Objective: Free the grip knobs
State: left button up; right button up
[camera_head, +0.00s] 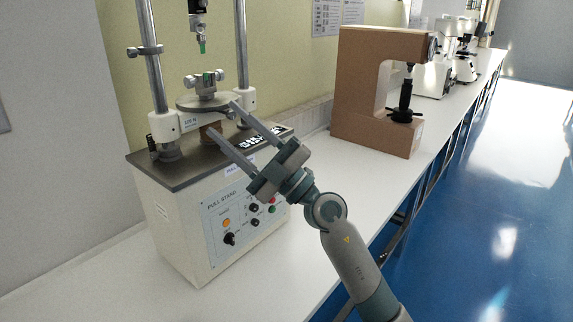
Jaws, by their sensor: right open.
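The pull stand (185,225) is a cream box with a dark top and two steel columns. Its lower grip (205,83) sits on a round plate, with small grip knobs at its left (191,86) and right (220,75). A small green piece shows in this grip. An upper grip (198,22) hangs above it, with a green piece (202,46) sticking out below; its top is cut off by the frame. My right gripper (221,117) is open and empty, its long fingers reaching up-left in front of the plate, below the lower grip. My left gripper is out of view.
A brown hardness tester (362,95) stands to the right on the white bench (300,245). Microscope-like instruments (466,65) stand farther back. The wall is close behind the stand. Blue floor (500,220) lies open to the right.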

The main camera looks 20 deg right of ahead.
jog(key=d+f+m+t+h, duration=0.9)
jog(key=d+m+h, duration=0.1)
jog(key=m+h, duration=0.3)
jog(key=shift+w+d+f+m+h, duration=0.15)
jog(key=shift+d+f+m+h, duration=0.2)
jog(key=shift+m, duration=0.55)
